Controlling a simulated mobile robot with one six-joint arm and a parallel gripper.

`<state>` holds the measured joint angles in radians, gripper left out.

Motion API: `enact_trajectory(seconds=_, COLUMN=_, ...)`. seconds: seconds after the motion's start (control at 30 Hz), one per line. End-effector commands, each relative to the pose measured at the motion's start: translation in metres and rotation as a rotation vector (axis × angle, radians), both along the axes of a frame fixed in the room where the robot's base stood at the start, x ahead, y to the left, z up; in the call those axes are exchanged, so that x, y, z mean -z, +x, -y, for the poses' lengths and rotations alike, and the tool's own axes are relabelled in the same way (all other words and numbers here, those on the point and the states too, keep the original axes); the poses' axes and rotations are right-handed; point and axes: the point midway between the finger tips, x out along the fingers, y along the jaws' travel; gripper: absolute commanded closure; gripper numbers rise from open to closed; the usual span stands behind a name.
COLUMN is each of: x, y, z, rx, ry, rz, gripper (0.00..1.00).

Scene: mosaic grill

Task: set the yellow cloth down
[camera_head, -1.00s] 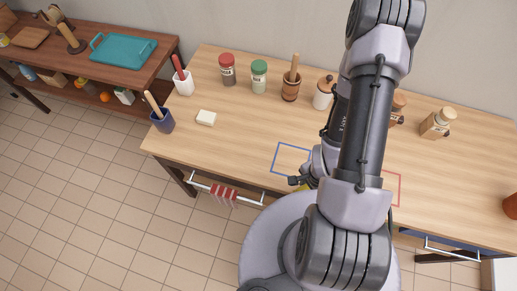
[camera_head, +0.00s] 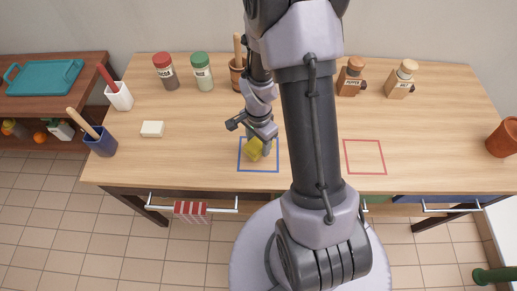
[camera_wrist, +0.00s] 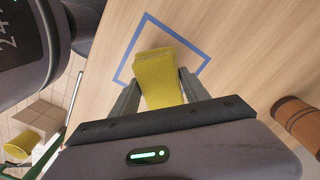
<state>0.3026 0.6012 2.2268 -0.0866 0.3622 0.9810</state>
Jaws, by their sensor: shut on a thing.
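The yellow cloth (camera_head: 254,150) is at the blue outlined square (camera_head: 240,168) on the wooden table. My gripper (camera_head: 262,146) is shut on the cloth, pointing down over the square. In the wrist view the folded cloth (camera_wrist: 158,78) sits between the two fingers (camera_wrist: 160,92), with the blue outline (camera_wrist: 122,62) around its far end. I cannot tell whether the cloth touches the table top. My arm hides part of the table in the head view.
A red outlined square (camera_head: 364,172) lies to the right on the table. A white block (camera_head: 152,129), a blue cup (camera_head: 102,146) and a white cup (camera_head: 120,97) stand at the left. Spice jars (camera_head: 202,76) line the back. A red striped towel (camera_head: 190,211) hangs on a front handle.

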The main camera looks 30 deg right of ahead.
Motion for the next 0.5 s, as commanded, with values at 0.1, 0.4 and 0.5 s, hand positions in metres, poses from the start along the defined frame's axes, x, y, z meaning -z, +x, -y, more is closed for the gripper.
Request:
enact_trajectory(seconds=0.1, x=0.028, y=-0.001, z=0.0, rx=0.0, ry=0.001, rz=-0.003, gripper=0.9)
enact_trajectory(seconds=0.4, x=0.032, y=-0.001, z=0.0, rx=0.0, ry=0.0, rz=0.0, gripper=0.9)
enact_trajectory(seconds=0.5, x=0.034, y=-0.001, z=0.0, rx=0.0, ry=0.0, rz=0.0, gripper=0.4)
